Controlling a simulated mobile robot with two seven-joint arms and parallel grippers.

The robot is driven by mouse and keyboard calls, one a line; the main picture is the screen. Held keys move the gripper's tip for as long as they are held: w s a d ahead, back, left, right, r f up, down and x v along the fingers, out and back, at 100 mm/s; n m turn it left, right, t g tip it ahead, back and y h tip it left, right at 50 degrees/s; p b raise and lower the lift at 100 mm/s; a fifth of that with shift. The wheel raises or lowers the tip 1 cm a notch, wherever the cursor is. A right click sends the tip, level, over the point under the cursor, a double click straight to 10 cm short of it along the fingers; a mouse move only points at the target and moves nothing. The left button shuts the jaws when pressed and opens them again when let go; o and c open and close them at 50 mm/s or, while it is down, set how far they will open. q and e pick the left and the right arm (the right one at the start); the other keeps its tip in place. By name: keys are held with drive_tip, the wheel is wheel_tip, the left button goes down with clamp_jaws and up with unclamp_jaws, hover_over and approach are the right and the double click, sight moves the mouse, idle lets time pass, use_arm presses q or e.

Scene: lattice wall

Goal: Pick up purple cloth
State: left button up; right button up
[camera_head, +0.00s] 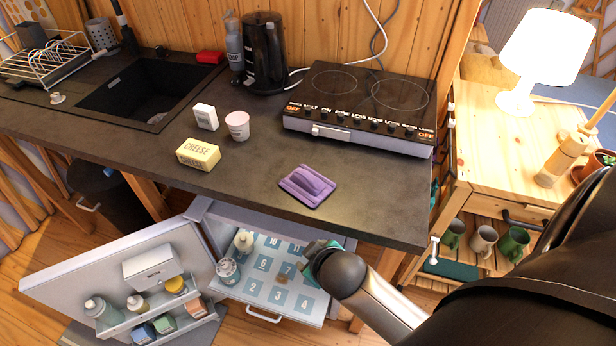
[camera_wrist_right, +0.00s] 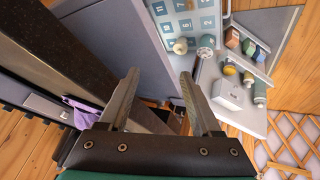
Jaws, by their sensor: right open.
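The purple cloth (camera_head: 307,186) lies folded in a small raised pad on the dark countertop, near its front edge and left of the hob's front corner. My right gripper (camera_head: 312,262) is in front of the counter edge, over the open fridge's numbered drawer, lower in the picture than the cloth and apart from it. In the right wrist view its two fingers (camera_wrist_right: 162,84) are spread with nothing between them. That view also shows a purple patch (camera_wrist_right: 84,111) at the left; I cannot tell if it is the cloth. My left gripper is out of view.
A cheese block (camera_head: 198,154), a white cup (camera_head: 237,126) and a small white box (camera_head: 205,117) stand left of the cloth. The hob (camera_head: 360,110) is behind it. The open fridge door (camera_head: 75,283) juts out below the counter. Bare countertop surrounds the cloth.

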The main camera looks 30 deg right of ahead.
drive_tip(key=w+r+n+t+p, duration=0.1)
drive_tip(key=w+r+n+t, duration=0.35)
drive_tip(key=r, duration=0.75)
drive_tip(key=w+r+n+t, duration=0.1)
drive_tip(key=w+r+t, duration=0.5)
drive_tip(key=r, duration=0.7)
drive_tip(key=a+r+n+g+y, duration=0.4)
drive_tip(key=a+r+n+y, duration=0.8)
drive_tip(key=n+y, duration=0.6)
drive_tip(key=n+g+h, duration=0.9)
drive_tip(key=n+h, duration=0.4)
drive_tip(key=h, duration=0.2)
approach(308, 175)
drive_tip(key=x, duration=0.3)
drive_tip(key=shift+w+f+m, duration=0.15)
drive_tip(key=shift+w+m, duration=0.05)
drive_tip(key=shift+m, duration=0.05)
drive_tip(key=shift+p+x, duration=0.3)
drive_tip(key=shift+x, duration=2.5)
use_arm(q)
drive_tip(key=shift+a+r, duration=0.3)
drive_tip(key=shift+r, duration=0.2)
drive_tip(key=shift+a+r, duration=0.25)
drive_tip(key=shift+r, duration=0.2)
use_arm(e)
drive_tip(key=shift+s, duration=0.1)
